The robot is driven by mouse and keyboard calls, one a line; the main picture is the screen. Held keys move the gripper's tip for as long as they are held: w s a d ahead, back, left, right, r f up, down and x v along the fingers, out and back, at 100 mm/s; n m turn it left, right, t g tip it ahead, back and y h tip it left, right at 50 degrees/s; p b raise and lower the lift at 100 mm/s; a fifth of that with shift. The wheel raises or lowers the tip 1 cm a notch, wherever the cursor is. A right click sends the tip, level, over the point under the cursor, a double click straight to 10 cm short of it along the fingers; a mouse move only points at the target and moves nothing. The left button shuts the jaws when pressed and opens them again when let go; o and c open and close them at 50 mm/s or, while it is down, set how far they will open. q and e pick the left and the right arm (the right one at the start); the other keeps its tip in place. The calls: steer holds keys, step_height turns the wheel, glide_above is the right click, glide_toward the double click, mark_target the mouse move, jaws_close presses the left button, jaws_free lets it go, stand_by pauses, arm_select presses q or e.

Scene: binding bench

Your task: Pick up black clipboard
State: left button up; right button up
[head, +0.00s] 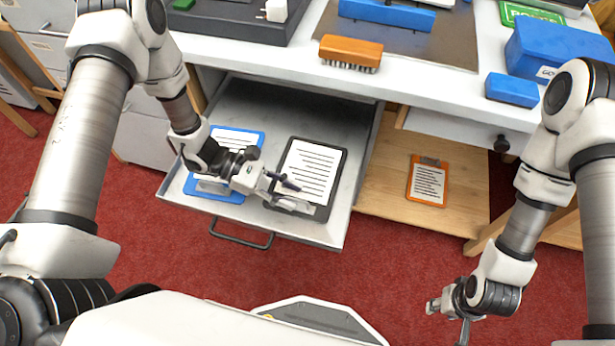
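The black clipboard (338,172) lies in the pulled-out metal drawer, with a lined white sheet on it and its clip end toward me. My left gripper (289,194) is over the lower left part of this clipboard, near the clip end, and hides some of it. Its fingers look apart, with nothing clearly held between them. I cannot tell whether they touch the board. My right gripper (449,318) is low at the bottom right over the red floor, away from the drawer, open and empty.
A blue clipboard (237,197) lies left of the black one in the same drawer (335,228), partly under my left arm. An orange clipboard (411,190) lies on the wooden shelf (375,196) to the right. A brush (351,51) and blue boxes (559,48) stand on the bench above.

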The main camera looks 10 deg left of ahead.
mark_target(302, 202)
arm_select(q)
steer(key=x, duration=0.5)
steer(key=shift+s+a+f, duration=0.1)
steer(key=shift+f, duration=0.05)
jaws_close()
